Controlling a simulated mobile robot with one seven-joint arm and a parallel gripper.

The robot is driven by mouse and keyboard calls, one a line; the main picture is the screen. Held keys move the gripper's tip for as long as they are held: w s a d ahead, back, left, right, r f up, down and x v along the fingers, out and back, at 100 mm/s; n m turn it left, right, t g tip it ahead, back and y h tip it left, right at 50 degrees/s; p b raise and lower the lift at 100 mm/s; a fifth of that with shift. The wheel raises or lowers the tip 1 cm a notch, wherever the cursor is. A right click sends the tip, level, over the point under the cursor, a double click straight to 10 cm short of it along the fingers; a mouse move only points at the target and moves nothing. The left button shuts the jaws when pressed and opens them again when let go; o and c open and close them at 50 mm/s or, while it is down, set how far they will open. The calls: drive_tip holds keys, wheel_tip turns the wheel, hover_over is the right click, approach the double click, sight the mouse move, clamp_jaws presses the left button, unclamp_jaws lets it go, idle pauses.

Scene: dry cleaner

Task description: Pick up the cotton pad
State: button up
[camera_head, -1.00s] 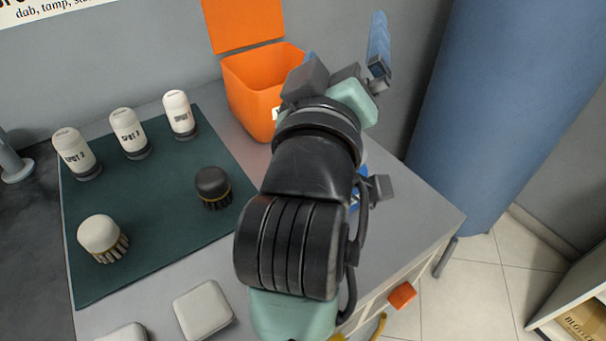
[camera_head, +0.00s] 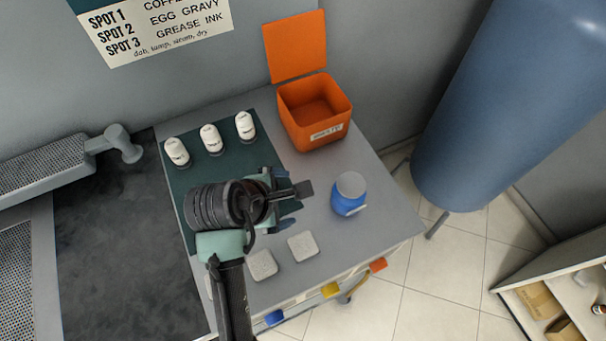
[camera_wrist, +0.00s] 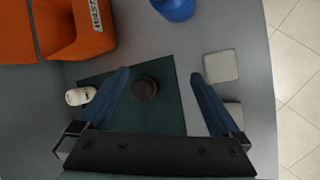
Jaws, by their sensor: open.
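In the wrist view one pad (camera_wrist: 221,65) lies whole, just beyond the right finger's tip; the other (camera_wrist: 236,113) is partly covered by that finger. My gripper (camera_head: 290,198) is open and empty above the green mat, behind the pads. In the wrist view my gripper (camera_wrist: 160,76) points down with a dark round brush (camera_wrist: 145,88) below, between its fingers. I cannot tell its height.
An open orange bin (camera_head: 314,113) stands at the back right. A blue jar (camera_head: 348,196) stands right of my gripper. Several white spot bottles (camera_head: 210,139) stand on the back of the green mat (camera_head: 182,190). The tabletop right of the pads is clear.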

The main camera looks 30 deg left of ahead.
drive_tip(key=s+d+r+n+g+h+p, duration=0.1)
drive_tip(key=s+r+n+g+h+p, duration=0.2)
drive_tip(key=s+p, duration=0.5)
drive_tip(key=n+y, duration=0.1)
hover_over(298, 247)
drive_tip(key=s+a, duration=0.2)
wheel_tip(298, 247, down, 8)
drive_tip(key=shift+d+f+b, duration=0.1)
drive_tip(key=shift+b, duration=0.35)
drive_tip(key=shift+p+x, duration=0.55)
drive_tip(key=shift+x, duration=2.1)
drive_tip(key=shift+w+d, duration=0.1)
drive_tip(key=shift+d, duration=0.05)
drive_tip(key=c, duration=1.5)
drive_tip(key=shift+r+b, duration=0.35)
drive_tip(key=shift+r, duration=4.75)
